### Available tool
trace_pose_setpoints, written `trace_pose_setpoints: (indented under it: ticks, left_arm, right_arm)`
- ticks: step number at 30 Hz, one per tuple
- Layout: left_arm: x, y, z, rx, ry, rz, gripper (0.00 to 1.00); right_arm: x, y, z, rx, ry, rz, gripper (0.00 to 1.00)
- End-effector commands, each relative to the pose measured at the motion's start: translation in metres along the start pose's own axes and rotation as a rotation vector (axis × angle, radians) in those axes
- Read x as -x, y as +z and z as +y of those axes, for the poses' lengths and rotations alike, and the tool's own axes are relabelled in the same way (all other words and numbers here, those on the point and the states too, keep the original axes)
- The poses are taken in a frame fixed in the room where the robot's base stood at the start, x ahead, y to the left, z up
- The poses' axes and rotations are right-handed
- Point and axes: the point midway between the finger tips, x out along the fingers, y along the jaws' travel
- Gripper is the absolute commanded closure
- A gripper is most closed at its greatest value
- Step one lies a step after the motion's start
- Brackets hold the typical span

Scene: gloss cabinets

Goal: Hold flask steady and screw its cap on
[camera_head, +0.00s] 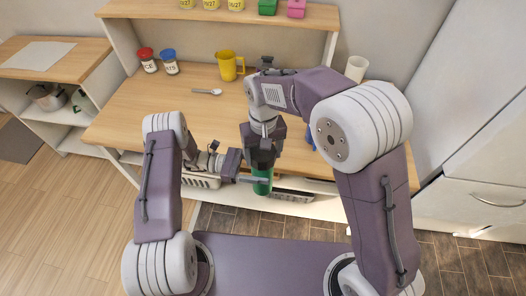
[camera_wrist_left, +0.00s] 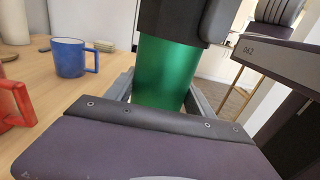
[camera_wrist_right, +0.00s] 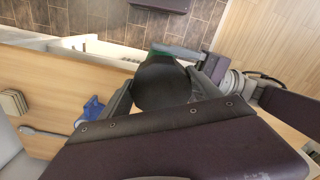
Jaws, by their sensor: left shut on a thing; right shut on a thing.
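The green flask (camera_head: 262,187) is upright just off the table's front edge. My left gripper (camera_head: 256,180) is shut around its body from the side; the left wrist view shows the flask's green wall (camera_wrist_left: 165,75) between the fingers. My right gripper (camera_head: 263,155) comes down from above. In the right wrist view it is shut on the dark round cap (camera_wrist_right: 162,86), with a little green showing beyond. The cap is in line over the flask's top. The joint between them is hidden, so I cannot tell whether the cap is seated.
On the wooden table (camera_head: 130,110) stand a yellow mug (camera_head: 228,66), a red-lidded jar (camera_head: 147,61), a blue-lidded jar (camera_head: 169,63), a spoon (camera_head: 207,92) and a white cup (camera_head: 356,68). A blue mug (camera_wrist_left: 72,57) and a red mug (camera_wrist_left: 12,105) are near the grippers.

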Motion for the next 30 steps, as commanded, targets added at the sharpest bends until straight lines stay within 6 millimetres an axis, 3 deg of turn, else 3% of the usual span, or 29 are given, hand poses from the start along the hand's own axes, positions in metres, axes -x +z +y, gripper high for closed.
trace_pose_setpoints:
  ticks: [30]
  left_arm:
    - [0.000, 0.001, 0.000, -0.001, 0.000, -0.002, 1.00]
  right_arm:
    - [-0.011, 0.000, 0.000, -0.016, 0.000, 0.000, 0.73]
